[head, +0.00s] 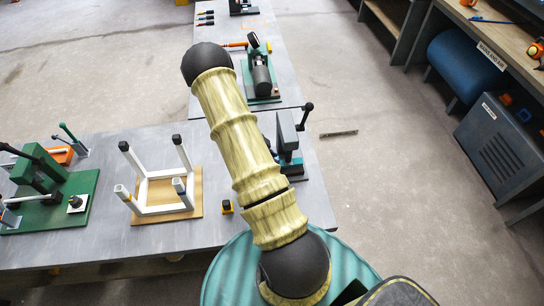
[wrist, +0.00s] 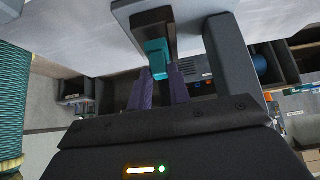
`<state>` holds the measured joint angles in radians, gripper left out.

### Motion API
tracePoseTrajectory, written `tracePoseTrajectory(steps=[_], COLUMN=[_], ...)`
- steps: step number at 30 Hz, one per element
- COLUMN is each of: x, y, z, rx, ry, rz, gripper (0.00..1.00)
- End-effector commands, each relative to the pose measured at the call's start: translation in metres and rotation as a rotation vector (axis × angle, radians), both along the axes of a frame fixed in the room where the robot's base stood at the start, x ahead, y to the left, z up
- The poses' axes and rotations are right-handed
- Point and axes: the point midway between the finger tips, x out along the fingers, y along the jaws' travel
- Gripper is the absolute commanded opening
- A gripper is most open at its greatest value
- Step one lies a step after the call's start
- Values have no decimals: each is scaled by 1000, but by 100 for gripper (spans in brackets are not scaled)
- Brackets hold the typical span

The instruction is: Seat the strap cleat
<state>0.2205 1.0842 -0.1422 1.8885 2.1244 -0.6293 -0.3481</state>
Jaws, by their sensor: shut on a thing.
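In the wrist view my gripper (wrist: 160,82) has its purple fingers shut on a small teal piece (wrist: 157,58). I cannot tell for sure whether this piece is the strap cleat. The top of the teal piece meets a dark block (wrist: 153,22) under a grey frame; whether it is in the block or only against it is unclear. In the head view my arm hides the gripper. A white chair frame (head: 160,210) stands legs up on a wooden board (head: 190,191) on the grey table.
A grey upright (wrist: 232,60) stands close right of my fingers in the wrist view. In the head view a bench press with a black lever (head: 286,135) stands partly behind my arm. A green fixture (head: 75,190) is at left, and a small black-and-yellow item (head: 227,207) is beside the board.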

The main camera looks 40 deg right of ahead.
Motion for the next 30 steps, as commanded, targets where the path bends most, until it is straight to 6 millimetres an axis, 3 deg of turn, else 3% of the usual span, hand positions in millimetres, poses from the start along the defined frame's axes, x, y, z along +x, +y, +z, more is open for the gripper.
tracePoseTrajectory(steps=[30], x=[0], y=[-1], z=[-7], rx=[0], ry=[1], rz=[-1], gripper=[0])
